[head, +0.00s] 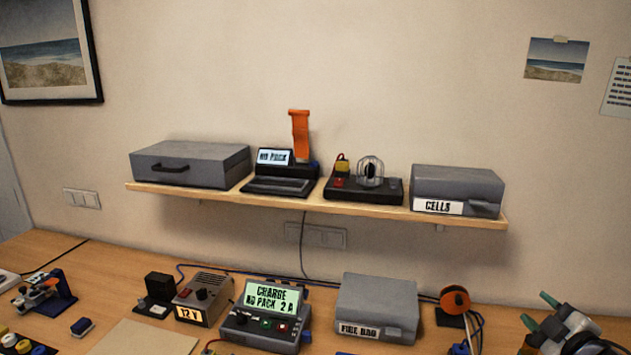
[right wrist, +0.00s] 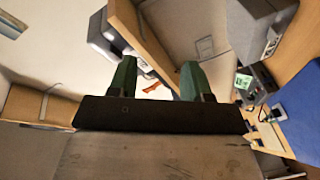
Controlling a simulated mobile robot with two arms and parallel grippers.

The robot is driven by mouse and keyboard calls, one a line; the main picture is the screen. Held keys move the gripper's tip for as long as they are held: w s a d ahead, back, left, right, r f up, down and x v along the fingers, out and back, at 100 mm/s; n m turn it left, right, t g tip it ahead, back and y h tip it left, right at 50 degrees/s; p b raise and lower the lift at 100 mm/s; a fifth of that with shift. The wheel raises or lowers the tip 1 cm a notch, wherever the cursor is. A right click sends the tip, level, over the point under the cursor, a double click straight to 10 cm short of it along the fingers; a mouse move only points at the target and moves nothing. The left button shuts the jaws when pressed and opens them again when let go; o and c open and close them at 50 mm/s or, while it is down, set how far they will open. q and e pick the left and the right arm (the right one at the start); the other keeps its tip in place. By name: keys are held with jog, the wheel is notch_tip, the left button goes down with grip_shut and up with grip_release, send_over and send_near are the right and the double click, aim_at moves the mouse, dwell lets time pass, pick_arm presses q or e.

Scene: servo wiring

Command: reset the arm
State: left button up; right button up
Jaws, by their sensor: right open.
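My right gripper (head: 540,323) is at the lower right of the head view, above the right end of the desk. Its green fingers are apart and nothing is between them. In the right wrist view the same gripper (right wrist: 156,80) shows two spread green fingers, with the wall and shelf area beyond. It touches nothing that I can see. My left gripper is not in view.
A wall shelf (head: 240,195) holds grey cases and small devices. On the desk (head: 30,248) are a charger reading "CHARGE NO PACK 2 A" (head: 270,297), a 12 V supply (head: 203,295), a grey fire bag box (head: 376,305) and an orange round item (head: 455,299) near my right gripper.

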jog(key=s+a+f+m+g+h, duration=0.1)
jog(key=s+a+f+m+g, duration=0.55)
jog(key=s+a+f, duration=0.85)
jog(key=s+a+f+m+g, duration=0.2)
jog(key=s+a+g, duration=0.2)
jog(key=s, duration=0.5)
jog(key=s+a+f+m+g, duration=0.2)
jog(key=s+a+g, duration=0.15)
jog(key=s, duration=0.55)
notch_tip(320, 180, down, 40)
jog(key=s+r+g+b, duration=0.1)
jog(key=b, duration=1.2)
pick_arm(q)
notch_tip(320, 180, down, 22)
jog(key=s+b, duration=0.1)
jog(key=b, duration=0.7)
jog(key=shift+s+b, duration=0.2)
jog(key=shift+b, duration=0.15)
pick_arm(e)
jog(key=s+d+f, duration=0.1)
jog(key=s+f, duration=0.6)
jog(key=f, duration=0.4)
jog(key=s+d+f+g, duration=0.1)
jog(key=s+f, duration=0.7)
jog(key=f, duration=0.4)
jog(key=shift+s+f+n, duration=0.25)
jog(key=shift+n, duration=0.1)
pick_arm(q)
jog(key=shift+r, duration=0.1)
